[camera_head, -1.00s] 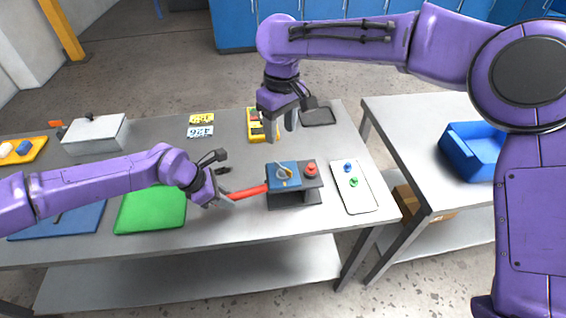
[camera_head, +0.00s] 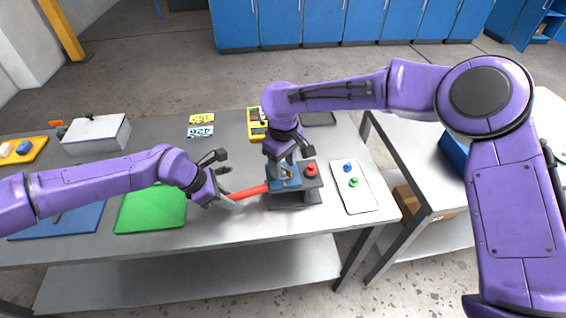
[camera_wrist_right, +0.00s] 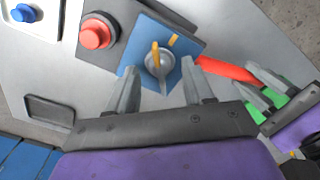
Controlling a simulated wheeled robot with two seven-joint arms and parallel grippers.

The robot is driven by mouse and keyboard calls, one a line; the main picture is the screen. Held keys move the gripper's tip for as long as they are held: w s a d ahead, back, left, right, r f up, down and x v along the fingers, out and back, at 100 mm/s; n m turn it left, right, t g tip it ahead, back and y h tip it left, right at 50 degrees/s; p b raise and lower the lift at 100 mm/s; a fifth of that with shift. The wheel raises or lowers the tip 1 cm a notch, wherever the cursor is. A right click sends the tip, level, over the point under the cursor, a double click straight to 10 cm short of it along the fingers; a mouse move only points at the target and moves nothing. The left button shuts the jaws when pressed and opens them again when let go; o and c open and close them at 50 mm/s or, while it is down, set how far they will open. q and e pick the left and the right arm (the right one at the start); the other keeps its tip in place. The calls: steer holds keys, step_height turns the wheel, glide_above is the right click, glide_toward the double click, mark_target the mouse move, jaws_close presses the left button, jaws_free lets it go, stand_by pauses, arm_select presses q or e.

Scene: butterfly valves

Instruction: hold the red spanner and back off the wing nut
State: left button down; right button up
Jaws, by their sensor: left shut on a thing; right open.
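The wing nut (camera_wrist_right: 159,64), a grey round piece with a yellow-orange wing, sits on a blue plate (camera_wrist_right: 136,58) on a dark grey stand (camera_head: 290,200). The red spanner (camera_head: 252,190) sticks out to the left from the stand in the head view; in the right wrist view its red handle (camera_wrist_right: 225,70) runs to the right. My left gripper (camera_head: 230,199) is shut on the spanner's outer end. My right gripper (camera_head: 286,172) points down over the blue plate. In the right wrist view its open fingers (camera_wrist_right: 160,92) lie either side of the wing nut, with nothing between them.
A red button (camera_head: 310,169) is beside the blue plate. A white panel (camera_head: 357,198) with blue and green knobs lies to the right. A yellow multimeter (camera_head: 254,125) lies behind, and a green mat (camera_head: 150,212) to the left.

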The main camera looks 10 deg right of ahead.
jaws_close()
steer(key=shift+n, duration=0.3)
steer(key=n, duration=0.5)
steer(key=shift+n, duration=0.3)
steer(key=n, duration=0.5)
steer(key=shift+s, duration=0.1)
steer(key=n, duration=0.5)
steer(key=shift+f+n, duration=0.15)
steer(key=shift+n, duration=0.25)
steer(key=shift+s+f+n, duration=0.1)
steer(key=shift+s+n, duration=0.05)
steer(key=shift+n, duration=2.45)
